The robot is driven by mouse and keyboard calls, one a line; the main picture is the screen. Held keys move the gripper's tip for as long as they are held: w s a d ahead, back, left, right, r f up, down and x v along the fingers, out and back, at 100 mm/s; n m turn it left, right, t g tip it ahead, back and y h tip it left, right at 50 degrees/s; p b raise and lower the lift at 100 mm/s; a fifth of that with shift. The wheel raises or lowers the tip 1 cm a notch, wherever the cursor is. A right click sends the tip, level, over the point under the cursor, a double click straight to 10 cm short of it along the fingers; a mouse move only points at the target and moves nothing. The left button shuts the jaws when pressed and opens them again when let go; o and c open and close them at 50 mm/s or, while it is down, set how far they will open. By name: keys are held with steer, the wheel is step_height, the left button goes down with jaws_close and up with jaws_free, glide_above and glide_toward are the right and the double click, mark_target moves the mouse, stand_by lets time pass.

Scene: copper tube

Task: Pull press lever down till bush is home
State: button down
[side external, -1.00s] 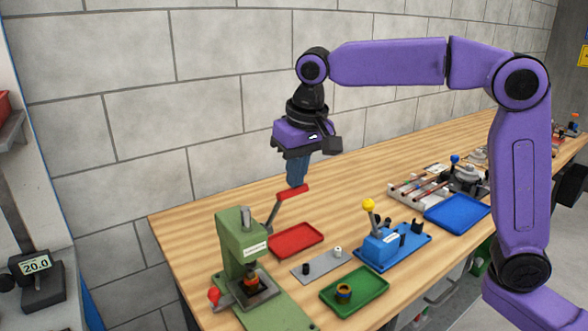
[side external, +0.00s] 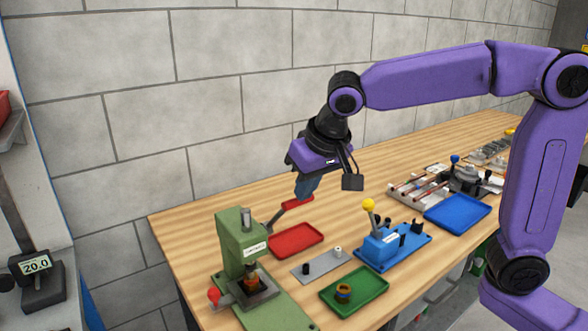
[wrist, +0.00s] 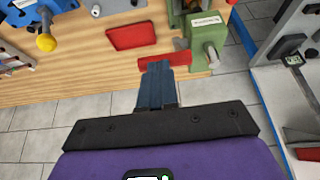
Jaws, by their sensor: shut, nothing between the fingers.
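The green press (side external: 240,245) stands at the near left end of the bench, and its body also shows in the wrist view (wrist: 208,38). Its lever (side external: 281,215) slants up and to the right to a red handle (side external: 298,202). The copper-coloured bush (side external: 251,280) sits under the ram, partly hidden by it. My gripper (side external: 304,196) is shut with nothing between its fingers. Its blue fingertips are at the red handle, on its upper side; in the wrist view the tips meet the red bar (wrist: 165,60). Whether they press on it cannot be told.
A red tray (side external: 296,240) lies right of the lever. A grey plate (side external: 322,265), a green tray (side external: 354,291) holding a ring-shaped part, and a blue fixture with a yellow-knobbed lever (side external: 368,206) lie further right. A red knob (side external: 213,294) sticks out at the press's left.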

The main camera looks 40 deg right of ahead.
steer(key=s+f, duration=0.6)
steer(key=f, duration=0.2)
steer(key=shift+s+f, duration=0.15)
steer(key=shift+f, duration=0.15)
steer(key=shift+r, duration=0.1)
stand_by(1.0)
